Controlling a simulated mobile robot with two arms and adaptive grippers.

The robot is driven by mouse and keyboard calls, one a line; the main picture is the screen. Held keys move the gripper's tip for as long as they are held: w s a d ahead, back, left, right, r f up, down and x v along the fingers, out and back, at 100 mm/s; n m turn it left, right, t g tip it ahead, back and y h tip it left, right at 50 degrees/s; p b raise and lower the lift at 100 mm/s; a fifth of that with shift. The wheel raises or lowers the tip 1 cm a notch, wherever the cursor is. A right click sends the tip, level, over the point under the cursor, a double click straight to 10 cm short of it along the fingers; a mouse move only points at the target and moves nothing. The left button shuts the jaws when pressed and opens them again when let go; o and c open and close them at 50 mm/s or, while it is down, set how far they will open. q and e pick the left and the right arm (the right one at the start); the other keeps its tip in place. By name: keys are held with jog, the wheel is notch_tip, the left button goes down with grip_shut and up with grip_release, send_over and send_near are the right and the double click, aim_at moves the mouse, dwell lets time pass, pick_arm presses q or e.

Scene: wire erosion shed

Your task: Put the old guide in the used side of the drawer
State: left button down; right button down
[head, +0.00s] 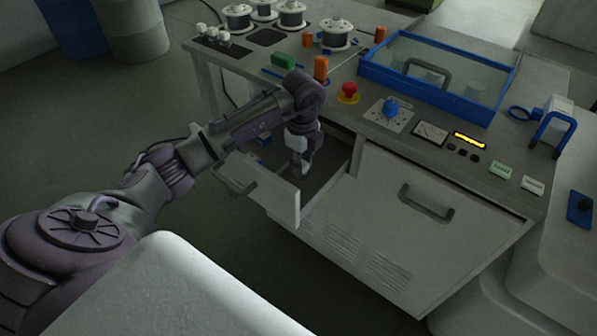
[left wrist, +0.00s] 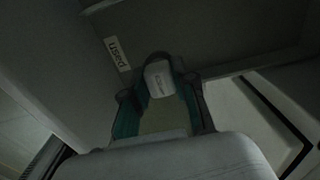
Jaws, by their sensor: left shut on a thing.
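The drawer (head: 254,190) of the machine cabinet is pulled open. My left gripper (head: 303,160) points down into it, with its fingers below the rim. In the left wrist view the gripper is shut on a small pale piece with tiny dark marking, the old guide (left wrist: 158,78). A white label reading "used" (left wrist: 117,53) is on the drawer's inner surface, just beyond and left of the fingers. Whether the guide touches the drawer floor cannot be told. In the head view the guide is hardly distinguishable from the gripper. My right gripper is out of view.
A grey cabinet door (head: 425,235) with a handle is right of the drawer. On the top near the drawer are an orange cylinder (head: 321,68), a green block (head: 283,61) and a red button (head: 348,92). A blue-framed clear cover (head: 440,78) and white spools stand further back.

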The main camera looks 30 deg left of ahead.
pick_arm(q)
jog(key=shift+a+f, duration=0.4)
jog(key=shift+a, duration=0.1)
notch_tip(320, 180, down, 4)
jog(key=shift+r, duration=0.1)
jog(key=shift+f, duration=0.2)
jog(key=c, duration=0.9)
grip_release()
